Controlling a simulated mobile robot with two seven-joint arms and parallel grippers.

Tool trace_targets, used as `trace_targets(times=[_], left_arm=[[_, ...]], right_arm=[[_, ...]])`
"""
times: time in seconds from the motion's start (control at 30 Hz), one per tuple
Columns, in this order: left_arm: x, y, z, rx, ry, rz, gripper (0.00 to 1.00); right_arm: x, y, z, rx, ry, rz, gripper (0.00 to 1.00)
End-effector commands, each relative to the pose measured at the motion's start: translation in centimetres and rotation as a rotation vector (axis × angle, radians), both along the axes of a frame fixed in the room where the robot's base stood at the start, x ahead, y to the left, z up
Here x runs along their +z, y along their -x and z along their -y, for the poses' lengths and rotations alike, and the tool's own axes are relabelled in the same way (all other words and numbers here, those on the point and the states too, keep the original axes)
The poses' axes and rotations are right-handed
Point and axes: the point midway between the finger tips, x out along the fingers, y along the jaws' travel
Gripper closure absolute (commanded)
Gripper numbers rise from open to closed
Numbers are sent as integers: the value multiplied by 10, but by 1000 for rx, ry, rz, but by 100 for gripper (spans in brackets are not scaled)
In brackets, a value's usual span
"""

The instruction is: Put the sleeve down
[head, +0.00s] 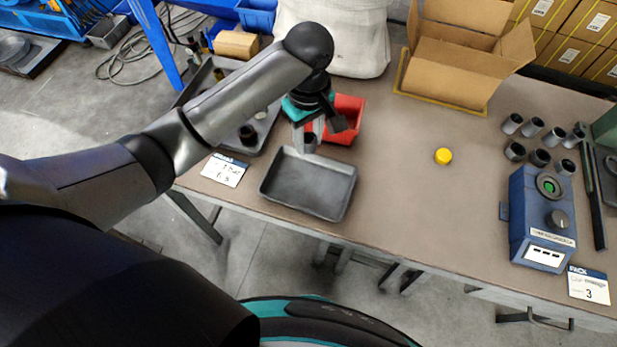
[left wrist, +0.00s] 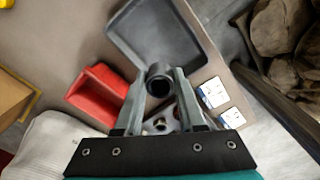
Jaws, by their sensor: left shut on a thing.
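My left gripper (head: 311,132) is shut on a dark grey sleeve (head: 310,141), a short hollow cylinder. In the left wrist view the sleeve (left wrist: 159,72) sits between the two fingertips (left wrist: 158,88), its open end facing the camera. The sleeve is held near the far edge of an empty shallow grey tray (head: 288,207), which also shows in the left wrist view (left wrist: 122,27). I cannot tell its exact height above the table. My right gripper is not in view.
A red bin (head: 350,106) stands right behind the gripper. A larger grey tray (head: 268,133) with a few parts lies to the left.

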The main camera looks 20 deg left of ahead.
Motion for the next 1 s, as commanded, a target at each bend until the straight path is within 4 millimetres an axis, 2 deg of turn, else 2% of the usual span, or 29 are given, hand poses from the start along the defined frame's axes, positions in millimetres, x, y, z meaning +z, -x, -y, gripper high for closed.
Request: trace_targets(times=[0.03, 0.2, 0.4, 0.67, 0.9, 1.0], left_arm=[[-19, 1, -1, 0, -3, -4, 100], [-65, 1, -1, -1, -4, -3, 100], [-106, 0, -1, -2, -1, 0, 100], [-125, 0, 0, -3, -1, 1, 100], [-159, 0, -1, -3, -1, 0, 100], [-160, 0, 0, -4, 0, 1, 100]], right_arm=[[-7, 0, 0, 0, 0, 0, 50], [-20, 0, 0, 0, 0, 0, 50], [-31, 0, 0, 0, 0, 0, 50], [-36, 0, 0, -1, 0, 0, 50], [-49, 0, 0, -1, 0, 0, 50], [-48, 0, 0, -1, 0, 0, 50]])
